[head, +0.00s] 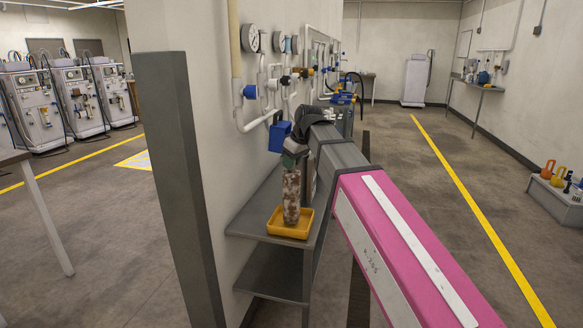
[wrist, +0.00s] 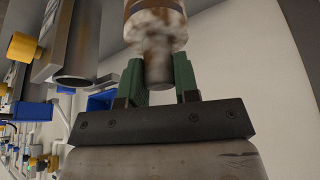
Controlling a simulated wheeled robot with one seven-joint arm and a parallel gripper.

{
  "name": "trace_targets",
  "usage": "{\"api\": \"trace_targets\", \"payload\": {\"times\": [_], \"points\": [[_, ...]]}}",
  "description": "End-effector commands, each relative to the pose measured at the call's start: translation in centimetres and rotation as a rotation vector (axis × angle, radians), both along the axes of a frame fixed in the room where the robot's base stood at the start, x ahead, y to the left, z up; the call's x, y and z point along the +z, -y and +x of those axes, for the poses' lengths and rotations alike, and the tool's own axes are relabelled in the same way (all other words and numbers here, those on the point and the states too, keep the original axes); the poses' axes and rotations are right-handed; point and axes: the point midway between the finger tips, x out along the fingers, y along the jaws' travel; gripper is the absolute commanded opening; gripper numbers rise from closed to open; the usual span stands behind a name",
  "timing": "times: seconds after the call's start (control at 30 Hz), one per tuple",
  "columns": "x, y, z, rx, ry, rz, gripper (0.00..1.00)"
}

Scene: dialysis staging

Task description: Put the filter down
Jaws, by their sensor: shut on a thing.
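My arm partly hides the area right of the filter.
The grey shelf unit (head: 257,222) stands against the white wall, with a lower shelf beneath. Pipes, gauges (head: 251,39) and valves are on the wall just behind my gripper. A grey post (head: 179,190) stands to the left. Open floor lies to the right.

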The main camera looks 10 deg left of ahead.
Motion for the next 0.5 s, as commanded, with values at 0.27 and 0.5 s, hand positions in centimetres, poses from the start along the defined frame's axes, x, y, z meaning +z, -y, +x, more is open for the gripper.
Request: {"api": "trace_targets", "payload": {"times": [0.27, 0.5], "points": [[-2.0, 0.0, 0.0, 0.0, 0.0, 0.001, 0.0], [-2.1, 0.0, 0.0, 0.0, 0.0, 0.0, 0.0]]}}
